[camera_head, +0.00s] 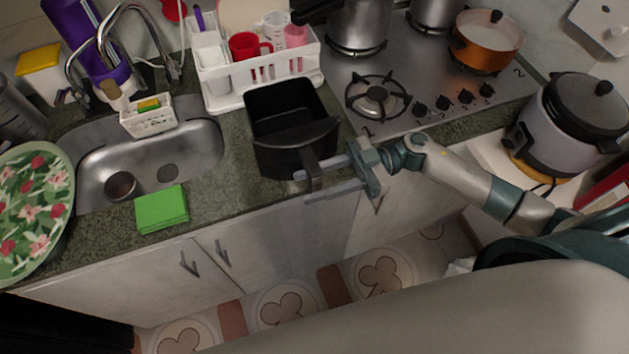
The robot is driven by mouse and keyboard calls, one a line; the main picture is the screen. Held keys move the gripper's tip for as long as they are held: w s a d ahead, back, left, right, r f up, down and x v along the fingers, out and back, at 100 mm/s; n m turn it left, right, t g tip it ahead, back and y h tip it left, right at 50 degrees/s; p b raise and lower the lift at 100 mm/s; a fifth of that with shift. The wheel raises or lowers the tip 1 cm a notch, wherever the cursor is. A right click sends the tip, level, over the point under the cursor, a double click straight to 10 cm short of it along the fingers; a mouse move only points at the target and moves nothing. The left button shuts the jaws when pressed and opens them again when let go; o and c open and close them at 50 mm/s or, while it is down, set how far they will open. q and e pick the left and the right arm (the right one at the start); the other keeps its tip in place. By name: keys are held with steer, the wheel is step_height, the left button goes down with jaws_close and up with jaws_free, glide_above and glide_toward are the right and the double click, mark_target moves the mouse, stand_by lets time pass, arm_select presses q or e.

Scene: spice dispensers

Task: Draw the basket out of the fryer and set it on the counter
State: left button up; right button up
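A black square basket (289,150) with an open, empty-looking top sits on the counter (240,165), between the sink and the stove. Its short handle (313,172) points toward the counter's front edge. No fryer body can be made out around it. My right gripper (304,187) reaches in from the right at the handle. Its two fingers are apart, with the handle end at or between them. I cannot tell whether either finger touches it. My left gripper is not in view.
A white dish rack (262,82) with cups stands behind the basket. The gas stove (440,80) with pots is to the right, the sink (150,160) to the left. A green cloth (162,209) lies near the front edge. A rice cooker (570,120) stands far right.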

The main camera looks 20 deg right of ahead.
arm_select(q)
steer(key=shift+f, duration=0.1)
arm_select(e)
steer(key=shift+d+f, duration=0.15)
steer(key=shift+d+b, duration=0.4)
steer(key=shift+d, duration=0.2)
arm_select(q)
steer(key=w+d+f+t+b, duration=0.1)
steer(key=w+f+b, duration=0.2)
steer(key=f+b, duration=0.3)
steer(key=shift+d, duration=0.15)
arm_select(e)
steer(key=d, duration=1.6)
steer(key=shift+w, duration=0.25)
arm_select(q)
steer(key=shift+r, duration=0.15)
arm_select(e)
steer(key=shift+r, duration=0.25)
